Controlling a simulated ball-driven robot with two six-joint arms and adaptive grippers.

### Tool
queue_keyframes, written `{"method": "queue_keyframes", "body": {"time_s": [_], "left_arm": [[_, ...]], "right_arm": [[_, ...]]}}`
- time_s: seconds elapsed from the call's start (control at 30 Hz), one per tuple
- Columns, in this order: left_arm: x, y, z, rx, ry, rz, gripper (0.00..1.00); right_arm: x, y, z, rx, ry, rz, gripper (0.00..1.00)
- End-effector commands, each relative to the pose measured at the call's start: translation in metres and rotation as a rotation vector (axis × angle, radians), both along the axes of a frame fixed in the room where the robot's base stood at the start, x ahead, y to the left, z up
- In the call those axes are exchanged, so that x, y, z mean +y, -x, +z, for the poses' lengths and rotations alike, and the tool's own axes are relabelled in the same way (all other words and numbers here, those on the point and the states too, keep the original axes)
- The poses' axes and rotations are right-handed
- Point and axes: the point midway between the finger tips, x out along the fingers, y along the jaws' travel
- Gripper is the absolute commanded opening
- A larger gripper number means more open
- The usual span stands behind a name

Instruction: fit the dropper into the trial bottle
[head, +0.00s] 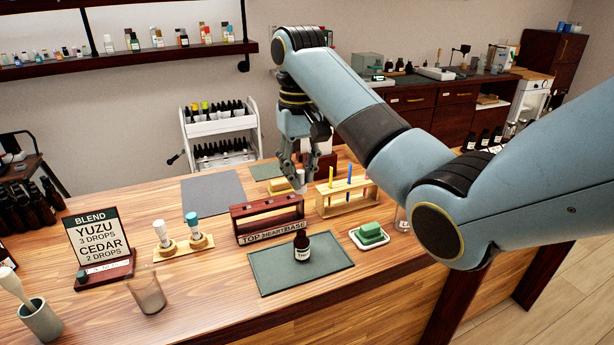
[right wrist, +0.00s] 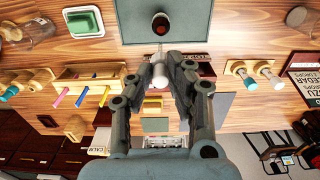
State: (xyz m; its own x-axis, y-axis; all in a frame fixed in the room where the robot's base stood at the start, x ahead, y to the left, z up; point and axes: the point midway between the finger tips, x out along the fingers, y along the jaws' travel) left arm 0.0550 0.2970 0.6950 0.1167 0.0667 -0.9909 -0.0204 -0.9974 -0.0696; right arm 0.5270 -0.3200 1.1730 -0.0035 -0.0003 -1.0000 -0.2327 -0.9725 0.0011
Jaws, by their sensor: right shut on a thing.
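The trial bottle (head: 303,249) is small and dark brown with a white label. It stands upright and open-topped on a dark green mat (head: 273,279); in the right wrist view the bottle (right wrist: 161,23) shows at the top. My right gripper (head: 301,172) is shut on a white-bulbed dropper (head: 300,187), held in the air behind and above the bottle, apart from it. In the right wrist view the dropper (right wrist: 159,80) sits between the fingertips, its thin tip toward the bottle side. My left gripper is in neither view.
A dark rack (head: 262,210) marked TOP HEART BASE stands just behind the mat. A wooden rack with colored sticks (head: 349,172) and a dish with a green block (head: 370,231) are to the right. Two droppers in a holder (head: 183,247), a recipe sign (head: 95,238) and a glass (head: 147,291) are left.

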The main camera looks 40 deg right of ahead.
Motion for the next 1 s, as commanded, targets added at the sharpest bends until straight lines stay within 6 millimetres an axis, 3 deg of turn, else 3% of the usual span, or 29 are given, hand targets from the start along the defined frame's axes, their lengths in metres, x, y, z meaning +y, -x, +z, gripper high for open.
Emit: {"method": "queue_keyframes", "body": {"time_s": [0.13, 0.4, 0.7, 1.0], "left_arm": [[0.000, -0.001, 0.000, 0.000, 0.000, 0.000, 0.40], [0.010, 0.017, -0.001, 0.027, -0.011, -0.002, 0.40], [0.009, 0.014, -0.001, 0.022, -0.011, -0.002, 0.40], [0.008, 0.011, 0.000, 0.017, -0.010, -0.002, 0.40]], "right_arm": [[0.000, 0.000, 0.000, -0.001, -0.001, 0.001, 0.07], [0.000, 0.001, -0.012, 0.002, 0.000, 0.001, 0.07], [0.000, 0.001, -0.037, 0.003, -0.001, 0.001, 0.07], [0.000, 0.001, -0.038, 0.001, 0.000, 0.001, 0.07]]}}
